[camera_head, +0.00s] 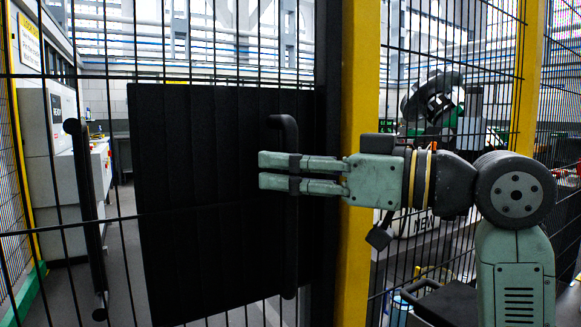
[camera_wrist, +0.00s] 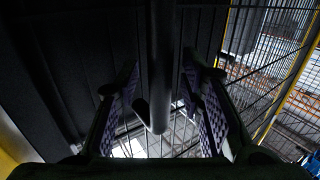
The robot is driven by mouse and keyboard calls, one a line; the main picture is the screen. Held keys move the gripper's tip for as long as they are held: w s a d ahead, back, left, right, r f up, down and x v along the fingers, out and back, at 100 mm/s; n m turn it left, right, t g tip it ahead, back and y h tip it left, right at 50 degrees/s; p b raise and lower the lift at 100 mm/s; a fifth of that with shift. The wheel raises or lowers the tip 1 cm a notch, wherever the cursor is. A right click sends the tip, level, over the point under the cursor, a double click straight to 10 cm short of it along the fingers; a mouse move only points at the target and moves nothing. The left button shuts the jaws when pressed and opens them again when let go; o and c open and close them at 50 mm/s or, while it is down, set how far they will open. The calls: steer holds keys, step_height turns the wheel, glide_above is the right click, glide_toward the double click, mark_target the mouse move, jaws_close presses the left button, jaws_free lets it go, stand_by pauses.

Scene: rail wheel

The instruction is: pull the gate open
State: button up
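The gate is a black wire-mesh frame with a dark solid panel (camera_head: 200,200) in the head view. Its vertical black bar handle (camera_head: 290,240) stands near the panel's right edge, beside the yellow post. My grey-green gripper (camera_head: 290,174) reaches in from the right, its fingers level at the handle's upper half. In the wrist view the handle (camera_wrist: 160,60) runs between the two fingers of my gripper (camera_wrist: 163,105), with a narrow gap seeming to show on both sides. The fingers look open around the handle; contact is not clear.
A yellow post (camera_head: 358,80) stands just right of the gate, behind my gripper. More mesh fence (camera_head: 440,50) runs to the right. A second vertical black bar (camera_head: 87,210) shows at the left. White cabinets (camera_head: 62,160) stand beyond the mesh.

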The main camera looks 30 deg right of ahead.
jaws_close()
stand_by(0.7)
